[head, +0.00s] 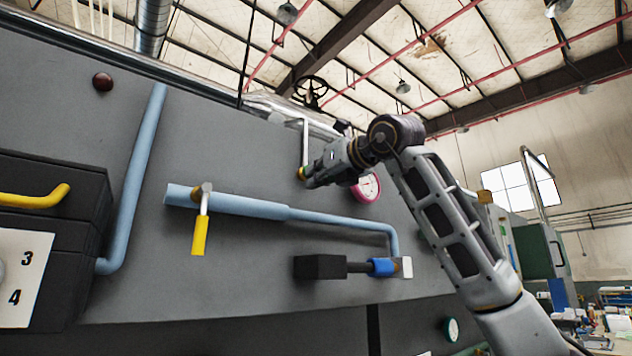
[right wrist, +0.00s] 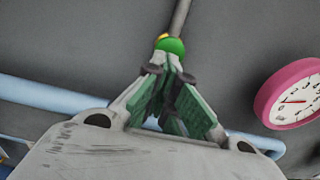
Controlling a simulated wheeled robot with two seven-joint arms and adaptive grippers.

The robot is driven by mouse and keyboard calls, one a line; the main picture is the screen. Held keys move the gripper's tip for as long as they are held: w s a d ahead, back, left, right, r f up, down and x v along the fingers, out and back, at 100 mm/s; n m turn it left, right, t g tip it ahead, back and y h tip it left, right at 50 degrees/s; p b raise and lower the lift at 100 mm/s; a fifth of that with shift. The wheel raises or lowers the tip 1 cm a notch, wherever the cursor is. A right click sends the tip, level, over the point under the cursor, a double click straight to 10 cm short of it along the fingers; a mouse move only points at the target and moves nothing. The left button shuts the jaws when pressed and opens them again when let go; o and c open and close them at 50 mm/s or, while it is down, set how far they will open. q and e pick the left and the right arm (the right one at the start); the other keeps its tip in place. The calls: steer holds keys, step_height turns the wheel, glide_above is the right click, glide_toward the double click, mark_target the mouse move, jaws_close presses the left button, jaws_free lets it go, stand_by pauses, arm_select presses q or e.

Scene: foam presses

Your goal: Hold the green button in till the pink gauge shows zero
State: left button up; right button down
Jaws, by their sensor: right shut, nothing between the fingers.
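The green button (right wrist: 172,46) sits at the end of a grey pipe with a yellow ring beside it, seen in the right wrist view just beyond my fingertips. In the head view only a small green and yellow bit (head: 301,173) shows at the fingertips. My right gripper (right wrist: 166,76) is shut and empty, its tips close to the button; I cannot tell whether they touch it or whether it is pushed in. In the head view the right gripper (head: 309,178) points left. The pink gauge (right wrist: 290,95) has a white face with a roughly level needle; its numbers are too small to read.
A blue pipe (head: 250,206) with a yellow-handled lever (head: 200,235) runs below the gripper. A black block (head: 320,267) with a blue fitting is lower. A dark box with a yellow handle (head: 35,198) is at left. A teal gauge (head: 451,329) is low right.

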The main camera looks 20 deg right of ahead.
arm_select(q)
steer(key=shift+f, duration=0.1)
stand_by(0.6)
steer(key=shift+w, duration=0.15)
steer(key=shift+w, duration=0.4)
